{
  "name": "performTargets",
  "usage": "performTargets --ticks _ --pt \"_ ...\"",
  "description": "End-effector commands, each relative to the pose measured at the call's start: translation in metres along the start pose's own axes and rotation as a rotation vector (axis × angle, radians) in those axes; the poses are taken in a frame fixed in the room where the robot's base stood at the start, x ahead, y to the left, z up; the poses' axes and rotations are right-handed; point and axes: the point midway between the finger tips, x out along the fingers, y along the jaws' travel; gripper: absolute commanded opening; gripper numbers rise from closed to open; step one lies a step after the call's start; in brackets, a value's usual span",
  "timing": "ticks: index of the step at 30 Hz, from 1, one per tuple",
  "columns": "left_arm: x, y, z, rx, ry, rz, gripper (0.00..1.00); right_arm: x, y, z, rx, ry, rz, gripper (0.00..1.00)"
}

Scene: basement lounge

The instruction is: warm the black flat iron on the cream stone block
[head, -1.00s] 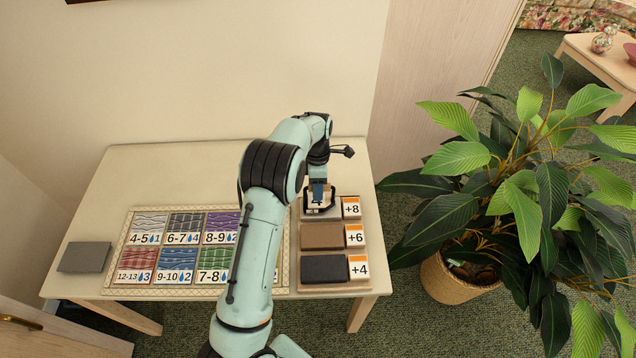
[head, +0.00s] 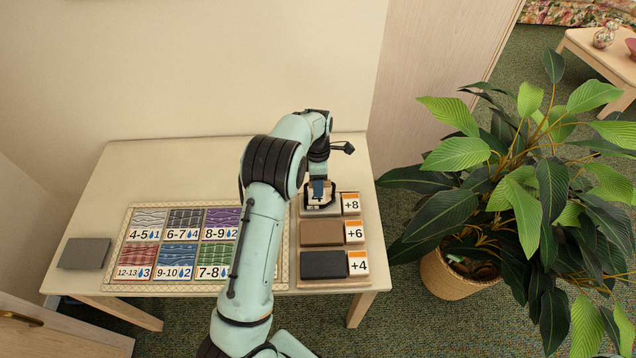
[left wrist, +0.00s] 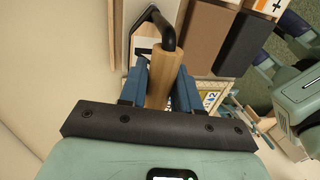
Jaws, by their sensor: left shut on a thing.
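My left gripper (head: 320,191) is shut on the round wooden handle (left wrist: 163,78) of the black flat iron. In the left wrist view the iron's black bent neck (left wrist: 162,24) runs from the handle end towards its head. The cream stone block (head: 312,212) is at the back of the right-hand rack, beside the +8 card (head: 351,203). The iron is over this block; whether it touches cannot be told. My right gripper is not in view.
A brown block (head: 321,233) by a +6 card and a dark block (head: 324,265) by a +4 card stand in front. A board (head: 196,287) of coloured, numbered tiles lies left. A grey slab (head: 84,253) lies far left. A leafy potted plant (head: 455,276) stands right.

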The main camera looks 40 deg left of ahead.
Motion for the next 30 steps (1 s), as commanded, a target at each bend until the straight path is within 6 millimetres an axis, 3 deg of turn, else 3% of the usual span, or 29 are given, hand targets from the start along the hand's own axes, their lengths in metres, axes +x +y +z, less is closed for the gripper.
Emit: performTargets --ticks 30 --pt "0.0053 0.0005 0.0003 0.0 0.0 -0.002 0.0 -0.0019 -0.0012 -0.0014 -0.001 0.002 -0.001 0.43"
